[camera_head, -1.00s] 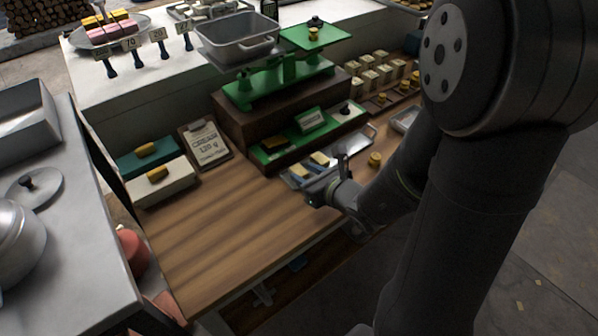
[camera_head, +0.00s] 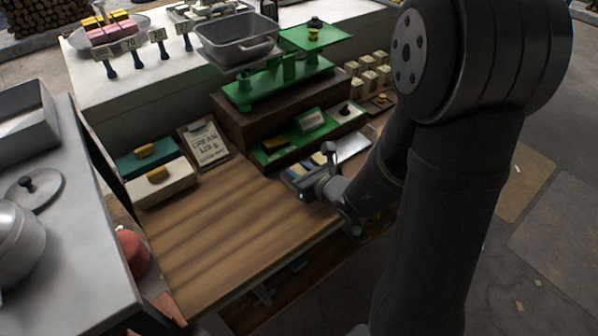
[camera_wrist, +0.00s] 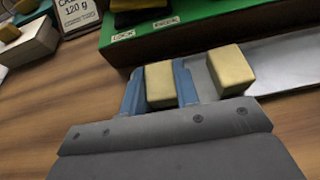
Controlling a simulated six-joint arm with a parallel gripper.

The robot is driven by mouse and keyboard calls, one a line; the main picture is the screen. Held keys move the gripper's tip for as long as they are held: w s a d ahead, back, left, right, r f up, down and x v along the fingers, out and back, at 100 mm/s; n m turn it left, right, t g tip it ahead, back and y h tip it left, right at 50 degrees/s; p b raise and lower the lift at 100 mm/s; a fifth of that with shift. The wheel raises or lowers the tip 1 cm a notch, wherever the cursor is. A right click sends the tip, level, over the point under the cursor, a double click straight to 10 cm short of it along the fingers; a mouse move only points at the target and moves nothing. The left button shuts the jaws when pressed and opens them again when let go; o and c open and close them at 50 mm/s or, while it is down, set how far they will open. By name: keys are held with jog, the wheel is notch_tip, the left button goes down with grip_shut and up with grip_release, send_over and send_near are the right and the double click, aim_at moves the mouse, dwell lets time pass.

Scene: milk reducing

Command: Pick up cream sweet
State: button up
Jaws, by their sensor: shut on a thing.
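My gripper (camera_wrist: 158,88) has its two blue fingers on either side of a pale yellow cream sweet (camera_wrist: 160,82) and is shut on it. I cannot tell whether the held sweet is clear of the tray.
A green balance scale (camera_head: 280,82) with a grey pan (camera_head: 238,42) stands behind on a dark box. A clipboard (camera_head: 203,145) reading "CREAM" and a white box (camera_head: 160,184) are to the left. The wooden counter (camera_head: 225,235) left of my gripper is clear.

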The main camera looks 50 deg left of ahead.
aim_at(299, 171)
jog(key=shift+r, duration=0.1)
jog(key=shift+r, duration=0.8)
notch_tip(299, 171, up, 2)
jog(key=shift+r, duration=0.25)
jog(key=w+d+r, duration=0.7)
jog(key=d, duration=0.2)
jog(key=w+a+r+n+g+h, duration=0.1)
jog(key=w+a+r+n+g, duration=0.15)
jog(key=a+r, duration=1.2)
jog(key=w+a+r+n+g, duration=0.2)
jog(key=a+r+g, duration=0.1)
jog(key=a+r, duration=1.15)
jog(key=shift+s+a+f, duration=1)
jog(key=shift+s+f, duration=0.35)
jog(key=shift+f, duration=0.1)
jog(key=shift+s+a+f, duration=0.95)
jog(key=shift+s+f, duration=0.4)
jog(key=shift+f, duration=0.05)
jog(key=shift+s+a+f, duration=1)
jog(key=shift+s+f, duration=0.35)
jog(key=shift+f, duration=0.1)
